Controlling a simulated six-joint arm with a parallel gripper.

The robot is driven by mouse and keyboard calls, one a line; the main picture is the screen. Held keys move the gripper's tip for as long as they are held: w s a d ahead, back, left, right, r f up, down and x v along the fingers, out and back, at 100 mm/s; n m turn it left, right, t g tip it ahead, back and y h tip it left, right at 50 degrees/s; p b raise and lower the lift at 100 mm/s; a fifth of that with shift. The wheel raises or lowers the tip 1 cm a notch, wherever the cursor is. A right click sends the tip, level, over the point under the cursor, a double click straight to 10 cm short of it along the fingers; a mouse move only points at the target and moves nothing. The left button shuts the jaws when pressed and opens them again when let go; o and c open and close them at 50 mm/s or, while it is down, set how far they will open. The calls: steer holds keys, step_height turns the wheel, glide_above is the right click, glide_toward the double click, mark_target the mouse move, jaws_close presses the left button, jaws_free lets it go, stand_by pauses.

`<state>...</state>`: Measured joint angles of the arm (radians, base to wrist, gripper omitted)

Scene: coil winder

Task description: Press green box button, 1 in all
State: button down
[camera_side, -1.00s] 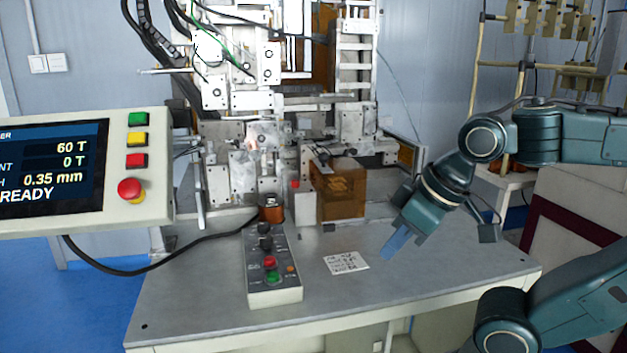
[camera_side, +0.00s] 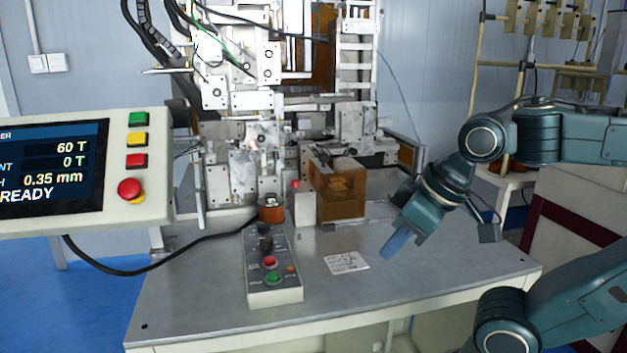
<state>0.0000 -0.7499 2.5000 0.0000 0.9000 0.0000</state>
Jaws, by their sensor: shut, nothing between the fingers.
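The grey control box (camera_side: 259,297) lies on the metal table, left of the middle. Its green button (camera_side: 273,278) sits near the front end, with a red button (camera_side: 270,262) just behind it and a small orange light or button (camera_side: 290,269) to the right. Dark knobs (camera_side: 264,236) are farther back on the box. My gripper (camera_side: 394,246) is shut and empty. It points down and to the left above the right part of the table, well to the right of the green button and apart from it.
A white printed card (camera_side: 346,262) lies between the box and my gripper. An orange-brown translucent block (camera_side: 338,192) and the winding machine (camera_side: 240,165) stand behind. A control panel (camera_side: 62,172) at left reads READY and has its own green button (camera_side: 138,118). A black cable (camera_side: 150,268) runs left.

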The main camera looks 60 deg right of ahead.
stand_by(0.8)
steer(key=n+y, duration=0.1)
steer(key=y, duration=0.6)
glide_above(279, 274)
steer(key=shift+w+d+f, duration=0.1)
steer(key=shift+f, duration=0.25)
steer(key=shift+f, duration=0.1)
stand_by(0.4)
steer(key=shift+f, duration=4.3)
